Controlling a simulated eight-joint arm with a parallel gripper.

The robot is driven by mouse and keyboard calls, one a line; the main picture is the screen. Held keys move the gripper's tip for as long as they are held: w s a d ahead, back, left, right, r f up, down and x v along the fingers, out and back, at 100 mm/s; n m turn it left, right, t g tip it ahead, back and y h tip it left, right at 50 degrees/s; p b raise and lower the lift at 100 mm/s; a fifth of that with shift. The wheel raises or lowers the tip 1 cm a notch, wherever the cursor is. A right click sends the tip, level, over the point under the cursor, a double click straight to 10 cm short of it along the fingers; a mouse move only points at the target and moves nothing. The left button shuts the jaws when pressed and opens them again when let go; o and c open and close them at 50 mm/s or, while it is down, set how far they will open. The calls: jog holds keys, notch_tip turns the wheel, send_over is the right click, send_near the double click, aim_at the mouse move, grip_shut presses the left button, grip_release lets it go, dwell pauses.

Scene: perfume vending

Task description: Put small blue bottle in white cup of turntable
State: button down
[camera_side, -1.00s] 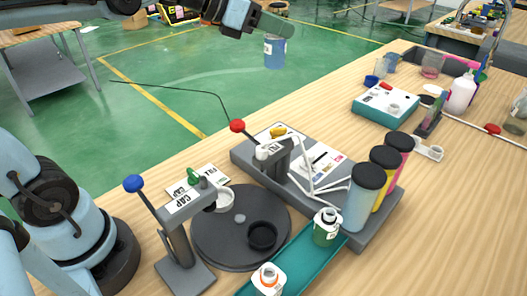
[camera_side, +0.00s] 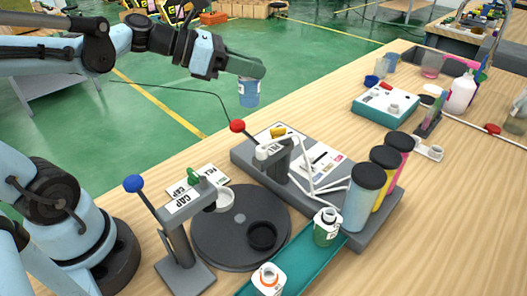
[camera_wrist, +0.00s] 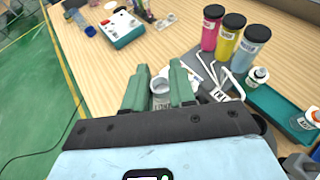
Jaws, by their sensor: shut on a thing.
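The small blue bottle (camera_side: 249,94) hangs below my gripper (camera_side: 257,70), shut on its top. It is upright and well above the table. In the wrist view the bottle (camera_wrist: 161,97) shows between the green fingers of my gripper (camera_wrist: 158,78). The dark turntable (camera_side: 236,246) is on the table, lower in the side view than the bottle. The white cup (camera_side: 222,202) sits on the turntable's far side, partly behind the cap press. A black cup (camera_side: 262,234) sits at the turntable's near right.
The cap press (camera_side: 177,230) with a blue-knobbed lever stands left of the turntable. A red-knobbed lever (camera_side: 237,126) rises behind it. Several tall bottles (camera_side: 366,195) stand on the grey base at right. A teal conveyor (camera_side: 300,258) carries two small bottles in front.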

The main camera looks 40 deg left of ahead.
jog(key=s+d+f+m+g+h, duration=0.3)
jog(key=s+f+m+g+h, duration=0.3)
jog(key=s+f+m+g, duration=0.45)
jog(key=shift+m+g, duration=0.35)
jog(key=shift+s+d+f, duration=0.1)
jog(key=shift+s+f, duration=0.2)
jog(key=shift+f, duration=0.65)
jog(key=shift+s+d+f, duration=0.1)
jog(key=shift+s+f, duration=0.2)
jog(key=shift+f, duration=0.65)
jog(key=shift+s+f, duration=0.3)
jog(key=shift+f, duration=0.65)
jog(key=c, duration=0.9)
grip_release()
jog(key=shift+o, duration=0.2)
jog(key=shift+r, duration=0.1)
